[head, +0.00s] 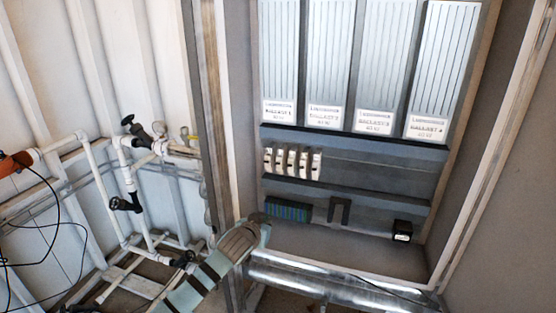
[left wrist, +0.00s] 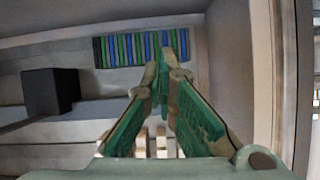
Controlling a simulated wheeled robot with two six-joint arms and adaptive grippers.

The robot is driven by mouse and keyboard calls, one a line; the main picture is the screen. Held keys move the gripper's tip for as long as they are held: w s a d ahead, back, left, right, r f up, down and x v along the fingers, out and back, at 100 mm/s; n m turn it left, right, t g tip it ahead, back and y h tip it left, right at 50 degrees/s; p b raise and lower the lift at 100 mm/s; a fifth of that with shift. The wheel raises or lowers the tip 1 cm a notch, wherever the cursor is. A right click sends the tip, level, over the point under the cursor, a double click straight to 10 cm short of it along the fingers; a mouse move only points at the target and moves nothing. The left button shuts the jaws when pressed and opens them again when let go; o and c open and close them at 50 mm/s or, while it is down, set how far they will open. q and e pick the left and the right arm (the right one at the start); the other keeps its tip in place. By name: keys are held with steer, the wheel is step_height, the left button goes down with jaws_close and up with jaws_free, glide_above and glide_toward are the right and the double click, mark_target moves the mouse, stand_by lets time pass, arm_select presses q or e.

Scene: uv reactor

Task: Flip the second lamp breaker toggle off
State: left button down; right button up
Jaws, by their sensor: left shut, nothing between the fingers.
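A row of several white breakers (head: 292,163) sits on the upper rail inside the open cabinet. The second from the left (head: 279,161) stands among them; its toggle position is too small to tell. My left gripper (head: 263,218) is at the cabinet's lower left, below the breakers and just left of the blue-green terminal block (head: 288,211). In the left wrist view its green fingers (left wrist: 161,62) meet at the tips, shut and empty. Pale breakers (left wrist: 150,140) show low between the fingers there, partly hidden. My right gripper is in neither view.
Several labelled ballasts (head: 330,60) fill the cabinet's upper part. A black bracket (head: 339,211) and a small black box (head: 402,230) sit on the lower panel. The cabinet's left frame edge (head: 214,120) is close to my left arm. White pipes with valves (head: 130,185) stand left.

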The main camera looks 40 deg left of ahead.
arm_select(q)
step_height(320, 180, up, 14)
steer(key=w+r+t+p, duration=0.1)
steer(key=t, duration=0.3)
glide_toward(284, 138)
steer(key=s+d, duration=0.2)
steer(key=s, duration=0.1)
steer(key=shift+a+r+n+y, duration=0.15)
steer(key=shift+a+n+y, duration=0.15)
steer(key=shift+y, duration=0.1)
steer(key=shift+p, duration=0.3)
steer(key=p+x, duration=0.1)
steer(key=x, duration=0.8)
steer(key=shift+w+a, duration=0.1)
steer(key=shift+w, duration=0.25)
steer(key=f, duration=0.1)
steer(key=s+f, duration=0.1)
steer(key=f, duration=0.1)
steer(key=shift+s+d+f+p, duration=0.1)
steer(key=shift+d+f+p, duration=0.1)
steer(key=shift+p, duration=0.2)
steer(key=shift+s+f, duration=0.2)
steer(key=shift+s, duration=0.1)
steer(key=shift+w+d+f, duration=0.1)
